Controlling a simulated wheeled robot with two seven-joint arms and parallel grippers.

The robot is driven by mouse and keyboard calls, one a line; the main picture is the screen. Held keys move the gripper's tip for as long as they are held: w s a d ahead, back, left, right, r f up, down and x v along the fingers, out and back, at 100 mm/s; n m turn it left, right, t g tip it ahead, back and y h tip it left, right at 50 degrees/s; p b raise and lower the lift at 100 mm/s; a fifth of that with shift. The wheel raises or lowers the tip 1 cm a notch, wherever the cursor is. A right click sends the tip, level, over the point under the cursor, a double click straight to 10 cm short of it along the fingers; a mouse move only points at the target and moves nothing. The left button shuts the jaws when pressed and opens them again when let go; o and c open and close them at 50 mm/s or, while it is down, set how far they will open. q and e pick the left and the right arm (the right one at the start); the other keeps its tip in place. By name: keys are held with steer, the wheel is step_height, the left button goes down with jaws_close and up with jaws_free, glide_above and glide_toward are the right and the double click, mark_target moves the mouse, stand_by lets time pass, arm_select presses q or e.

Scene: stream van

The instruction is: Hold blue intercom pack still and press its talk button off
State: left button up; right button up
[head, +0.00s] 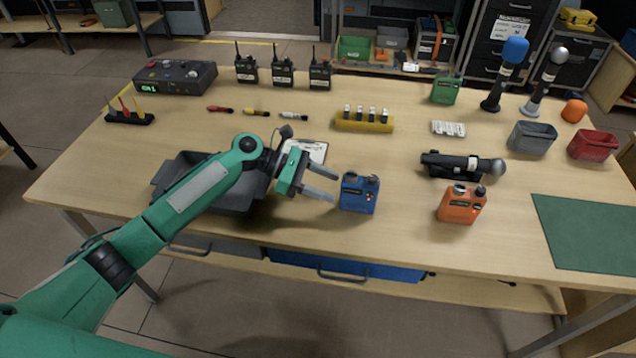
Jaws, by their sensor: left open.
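The blue intercom pack (359,193) stands upright near the front middle of the wooden table. It has knobs on top and small light and red marks on its front face; I cannot tell which mark is the talk button. My left gripper (326,184) is open just left of the blue pack, with its fingers pointing at the pack's left side. Its jaws are empty, and I cannot tell whether a fingertip touches the pack. My right gripper is not in view.
An orange pack (461,205) and a black holder with a microphone (463,166) stand to the right. A dark grey tray (232,200) lies under my left arm. A yellow battery block (365,122) is behind. The table (330,239) is clear in front of the blue pack.

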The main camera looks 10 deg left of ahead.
mark_target(348, 193)
arm_select(q)
steer(key=b+x, duration=0.2)
steer(key=x, duration=0.1)
steer(key=shift+s+d, duration=0.1)
steer(key=shift+d, duration=0.1)
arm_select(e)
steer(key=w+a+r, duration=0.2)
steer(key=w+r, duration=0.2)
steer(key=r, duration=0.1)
arm_select(q)
steer(key=shift+p+x, duration=0.85)
steer(key=shift+x, duration=0.35)
steer(key=shift+d+f, duration=0.25)
steer(key=shift+d, duration=0.3)
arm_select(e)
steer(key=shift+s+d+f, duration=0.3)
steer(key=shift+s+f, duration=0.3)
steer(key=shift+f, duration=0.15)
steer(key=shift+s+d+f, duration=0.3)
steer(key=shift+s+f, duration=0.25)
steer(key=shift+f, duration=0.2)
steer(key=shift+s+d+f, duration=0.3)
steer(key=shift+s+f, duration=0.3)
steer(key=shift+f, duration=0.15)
arm_select(q)
steer(key=c, duration=0.9)
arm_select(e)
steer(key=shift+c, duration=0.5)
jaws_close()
